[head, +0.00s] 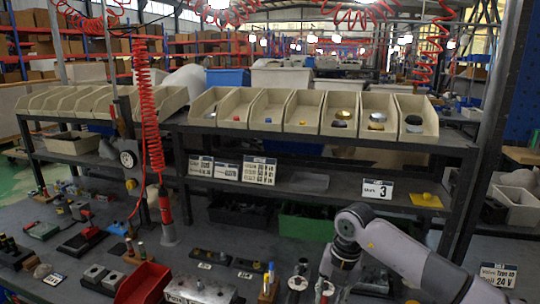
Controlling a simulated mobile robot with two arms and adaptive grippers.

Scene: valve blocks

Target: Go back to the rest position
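My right arm (400,255) comes in from the lower right, over the workbench (235,255). It bends at a grey joint in front of the lower shelf, and a short link points down toward the bench. My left arm and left gripper are not in view. A metal valve block (200,290) lies at the bottom edge, partly cut off. Small valve parts (298,284) stand to the right of it, near the downward link of my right arm.
A row of beige bins (300,112) stands on the shelf behind the bench, some with coloured parts. A red bin (143,283) is at the front left. A coiled red hose (150,125) hangs at left. A "3" card (377,189) and yellow part (427,199) are on the lower shelf.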

